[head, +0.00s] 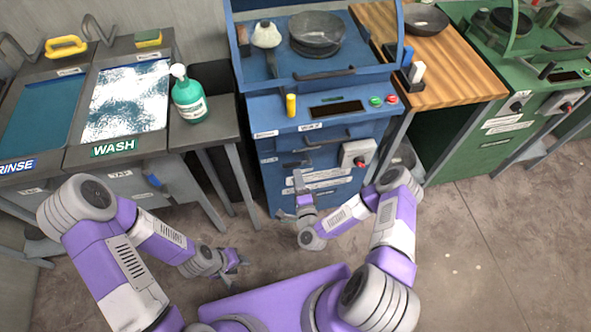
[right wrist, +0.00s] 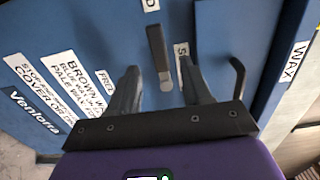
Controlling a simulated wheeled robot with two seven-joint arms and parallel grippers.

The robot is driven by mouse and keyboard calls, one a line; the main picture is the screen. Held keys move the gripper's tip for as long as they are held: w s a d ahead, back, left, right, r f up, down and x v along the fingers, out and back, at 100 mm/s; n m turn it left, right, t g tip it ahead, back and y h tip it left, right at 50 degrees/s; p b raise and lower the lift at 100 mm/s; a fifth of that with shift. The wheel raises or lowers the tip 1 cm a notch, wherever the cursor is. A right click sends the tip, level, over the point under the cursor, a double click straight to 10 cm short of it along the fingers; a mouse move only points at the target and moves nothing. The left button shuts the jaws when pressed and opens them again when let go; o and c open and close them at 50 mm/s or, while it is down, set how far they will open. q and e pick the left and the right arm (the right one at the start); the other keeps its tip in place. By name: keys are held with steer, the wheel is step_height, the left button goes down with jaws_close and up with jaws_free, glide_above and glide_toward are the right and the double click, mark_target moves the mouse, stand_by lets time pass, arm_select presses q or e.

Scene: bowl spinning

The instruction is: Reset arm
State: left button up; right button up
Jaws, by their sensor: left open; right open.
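My left gripper (head: 240,262) hangs low over the floor in the head view, in front of the wash table, open and empty. My right gripper (head: 297,176) is in front of the lower front of the blue machine (head: 262,150). In the right wrist view its two fingers (right wrist: 160,78) are spread apart with nothing held. Beyond and between them a dark lever with a grey tip (right wrist: 159,58) shows on the blue panel. I cannot tell how far the fingers are from the panel.
The wash table has a WASH basin (head: 92,139), a RINSE basin (head: 52,87) and a green soap bottle (head: 188,100). A wooden table (head: 455,75) and a green machine (head: 500,125) stand right. The floor (head: 480,250) at right is clear.

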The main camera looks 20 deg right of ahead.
steer(key=shift+s+a, duration=0.1)
steer(key=shift+s, duration=1.1)
steer(key=shift+a, duration=0.1)
